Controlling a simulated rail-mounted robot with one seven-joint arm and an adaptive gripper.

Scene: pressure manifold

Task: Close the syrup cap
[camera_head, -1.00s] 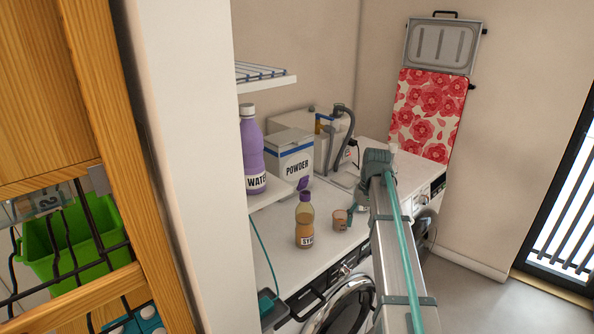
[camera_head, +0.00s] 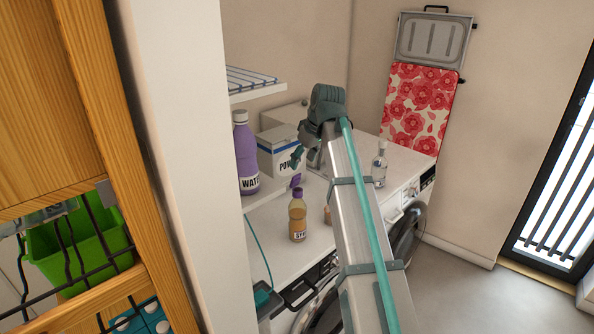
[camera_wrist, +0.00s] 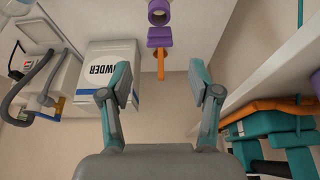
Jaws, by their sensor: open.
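The syrup bottle (camera_head: 298,222) stands upright on the white worktop. It is clear with amber contents and a purple neck. Its purple cap (camera_head: 296,180) is flipped open beside the mouth. In the wrist view, the round purple mouth (camera_wrist: 159,12) is at the top edge, with the cap (camera_wrist: 160,37) below it and an orange strip (camera_wrist: 160,65) extending from the cap. My gripper (camera_head: 297,157) is above the bottle. In the wrist view my gripper (camera_wrist: 160,85) is open and empty, with the cap beyond its fingertips, between their lines.
The powder box (camera_head: 277,155) stands behind the bottle, near my fingers. A purple water bottle (camera_head: 245,160) is on the left shelf. A clear bottle (camera_head: 379,165) stands right of my arm. A small brown cup (camera_head: 327,215) is partly hidden by my arm.

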